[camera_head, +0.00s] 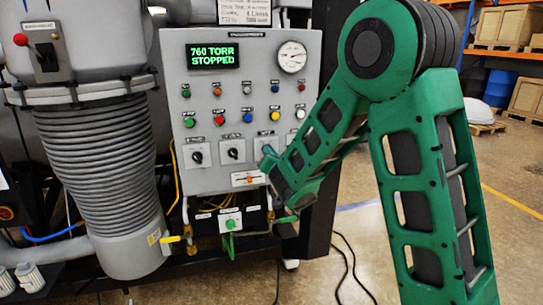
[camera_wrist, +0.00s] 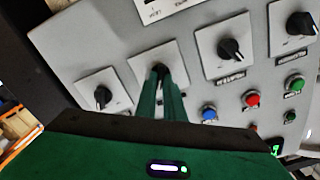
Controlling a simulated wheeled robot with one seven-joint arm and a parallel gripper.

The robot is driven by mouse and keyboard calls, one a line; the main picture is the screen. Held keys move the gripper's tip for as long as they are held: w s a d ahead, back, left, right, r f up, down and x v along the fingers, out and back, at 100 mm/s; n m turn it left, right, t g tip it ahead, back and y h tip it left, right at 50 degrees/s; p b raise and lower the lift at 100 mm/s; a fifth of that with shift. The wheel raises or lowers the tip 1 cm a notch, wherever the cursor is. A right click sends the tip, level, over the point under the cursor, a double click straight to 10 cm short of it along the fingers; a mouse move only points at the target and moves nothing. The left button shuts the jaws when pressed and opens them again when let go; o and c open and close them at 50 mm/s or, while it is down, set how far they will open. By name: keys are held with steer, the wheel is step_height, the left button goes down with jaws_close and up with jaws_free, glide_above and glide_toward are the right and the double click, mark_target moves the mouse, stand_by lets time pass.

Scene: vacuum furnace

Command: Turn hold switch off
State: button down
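The grey control panel (camera_head: 205,88) carries a row of black rotary switches on white plates. In the wrist view my gripper (camera_wrist: 162,76) is at the second switch from the left (camera_wrist: 137,68), with its two green fingers close together around the black knob. The fingers hide most of that knob, so its angle cannot be read.
Neighbouring switches sit close on both sides, at left (camera_wrist: 102,96) and right (camera_wrist: 231,48). Several coloured buttons, including a red one (camera_wrist: 252,98), lie near the fingers. The green display (camera_head: 213,55) reads "760 TORR STOPPED". A yellow-handled valve (camera_head: 172,239) is below the panel.

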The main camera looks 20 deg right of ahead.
steer(key=shift+d+f, duration=0.1)
steer(key=shift+f, duration=0.05)
steer(key=n, duration=1.1)
steer(key=shift+s+a+f+n, duration=0.1)
steer(key=shift+a+f+n, duration=0.1)
steer(key=shift+n, duration=0.2)
stand_by(0.6)
steer(key=c, duration=1.9)
jaws_free()
steer(key=shift+o, duration=0.2)
steer(key=shift+r, duration=0.15)
